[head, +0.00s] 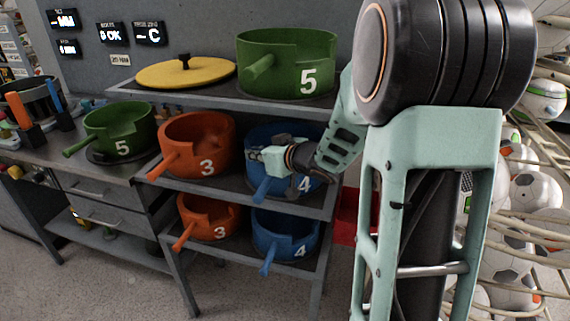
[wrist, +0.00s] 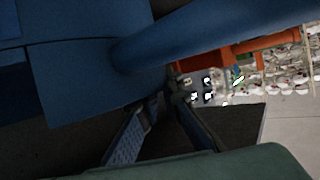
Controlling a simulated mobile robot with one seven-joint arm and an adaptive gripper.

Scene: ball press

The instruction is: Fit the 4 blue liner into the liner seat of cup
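Two blue vessels marked 4 stand on the rack in the head view: one on the middle shelf (head: 262,140), one on the lower shelf (head: 285,234). I cannot tell from their looks which is the liner and which is the cup. Each has a notched rim and a stub handle toward the front. My gripper (head: 268,157) is at the middle-shelf one, above its handle (head: 264,189), and hides part of it. In the wrist view, a blue vessel wall and handle (wrist: 205,38) fill the top. My finger tips (wrist: 162,97) lie close together below the handle; any contact is unclear.
Orange vessels marked 3 stand left of the blue ones, on the middle (head: 197,140) and lower shelves (head: 208,218). A green 5 (head: 290,60) and a yellow lid (head: 185,74) are on the top shelf. Another green 5 (head: 118,125) is on the bench. A ball rack (head: 525,190) stands right.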

